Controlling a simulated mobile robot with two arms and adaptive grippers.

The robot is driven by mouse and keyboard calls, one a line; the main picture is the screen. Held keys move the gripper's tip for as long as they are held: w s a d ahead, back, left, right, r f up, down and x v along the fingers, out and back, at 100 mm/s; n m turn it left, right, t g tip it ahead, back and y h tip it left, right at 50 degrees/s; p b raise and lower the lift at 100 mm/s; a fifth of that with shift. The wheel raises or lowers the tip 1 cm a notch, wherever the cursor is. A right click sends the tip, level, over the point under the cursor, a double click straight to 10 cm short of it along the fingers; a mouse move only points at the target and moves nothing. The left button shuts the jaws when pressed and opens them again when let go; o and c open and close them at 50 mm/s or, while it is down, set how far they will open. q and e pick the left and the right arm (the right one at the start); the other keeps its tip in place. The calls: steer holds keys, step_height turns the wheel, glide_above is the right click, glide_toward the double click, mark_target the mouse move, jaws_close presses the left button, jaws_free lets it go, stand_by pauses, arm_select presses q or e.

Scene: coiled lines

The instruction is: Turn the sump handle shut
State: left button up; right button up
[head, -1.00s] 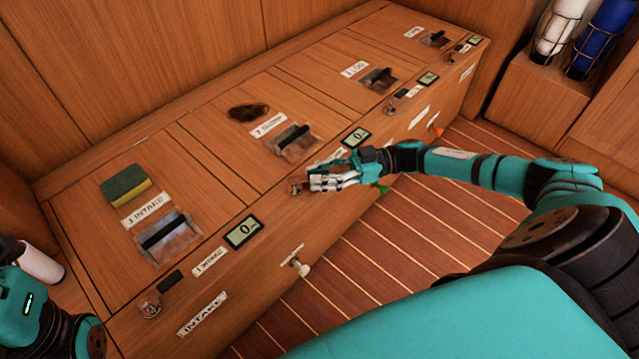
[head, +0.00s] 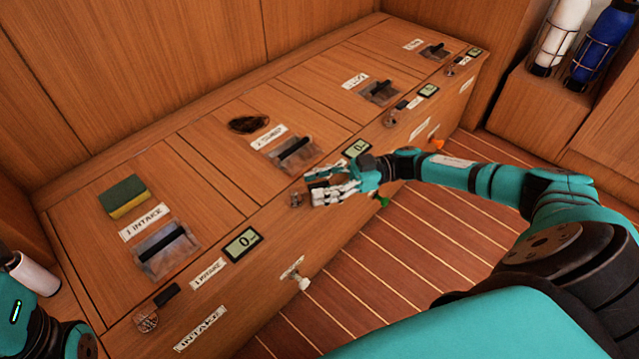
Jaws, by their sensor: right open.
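A row of wooden lockers carries several valve handles on its front face: a white one (head: 303,282) under the intake section, a green one (head: 383,201) and an orange one (head: 437,145). The second section's label (head: 268,137) is too blurred to read, so I cannot tell which handle is the sump's. My right gripper (head: 317,187) is open and appears empty, at the top front edge of the second section. Its fingertips are beside a small metal fitting (head: 295,200); contact is unclear. The green handle shows just below my right wrist. My left gripper is out of view.
A green-yellow sponge (head: 124,196) and a dark brown clump (head: 249,122) lie on the locker tops. Digital displays, including one at the intake (head: 242,243), line the front edge. White and blue cylinders (head: 606,42) stand at upper right. The striped floor (head: 440,240) is clear.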

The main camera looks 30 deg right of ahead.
steer(key=v, duration=1.2)
